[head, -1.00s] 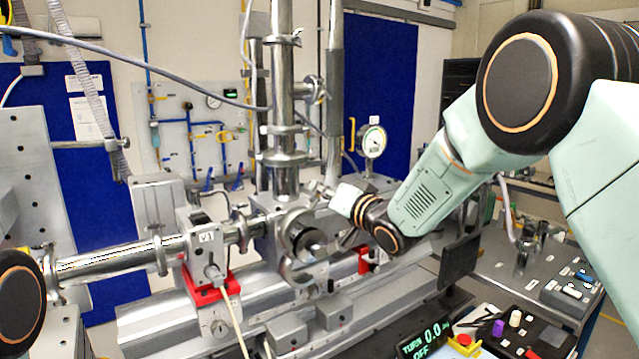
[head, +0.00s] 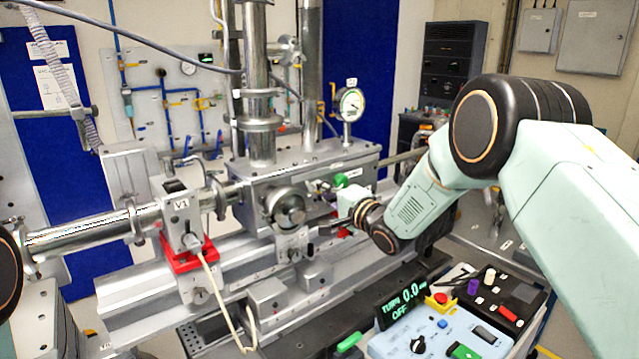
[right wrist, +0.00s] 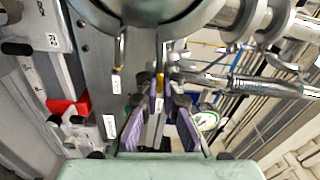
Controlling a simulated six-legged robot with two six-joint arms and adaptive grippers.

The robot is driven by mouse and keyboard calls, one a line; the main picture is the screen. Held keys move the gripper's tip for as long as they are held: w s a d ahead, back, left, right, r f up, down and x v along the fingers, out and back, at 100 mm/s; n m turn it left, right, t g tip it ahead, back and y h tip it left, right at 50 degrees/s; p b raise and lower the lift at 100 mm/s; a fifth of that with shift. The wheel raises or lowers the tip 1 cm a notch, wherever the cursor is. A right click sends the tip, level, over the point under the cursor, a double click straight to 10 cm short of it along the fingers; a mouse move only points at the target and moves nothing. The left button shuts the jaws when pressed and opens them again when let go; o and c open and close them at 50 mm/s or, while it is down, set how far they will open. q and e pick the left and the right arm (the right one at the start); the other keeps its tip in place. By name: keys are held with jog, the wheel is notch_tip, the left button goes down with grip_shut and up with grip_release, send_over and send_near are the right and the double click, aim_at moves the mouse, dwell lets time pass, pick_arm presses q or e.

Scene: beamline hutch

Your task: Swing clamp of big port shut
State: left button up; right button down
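The big port (head: 288,206) is a round steel flange on the front of the grey chamber in the head view. In the right wrist view, a large round metal part (right wrist: 150,8) shows at the top. I cannot make out the clamp's arm clearly or tell how far it is swung. My right gripper (head: 328,207) is just right of the port, near the chamber front. In the right wrist view its two purple-padded fingers (right wrist: 160,95) stand apart, with a thin yellow piece (right wrist: 159,82) seen between them. I cannot see it touching anything. My left gripper is not in view.
A green knob (head: 340,180) is close above my right gripper. A dial gauge (head: 350,104) stands on the chamber. Valve V1 (head: 181,212) on its red block is to the left. A control box (head: 440,335) and TURN display (head: 402,303) are at the front right.

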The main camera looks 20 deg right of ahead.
jog(key=shift+f+m, duration=0.6)
jog(key=shift+f, duration=0.15)
jog(key=c, duration=1.5)
grip_release()
jog(key=shift+w+f, duration=0.25)
jog(key=shift+s+r, duration=0.1)
jog(key=shift+s, duration=0.15)
jog(key=v, duration=1.1)
jog(key=shift+s+d, duration=0.15)
jog(key=shift+s, duration=0.15)
jog(key=shift+s, duration=0.1)
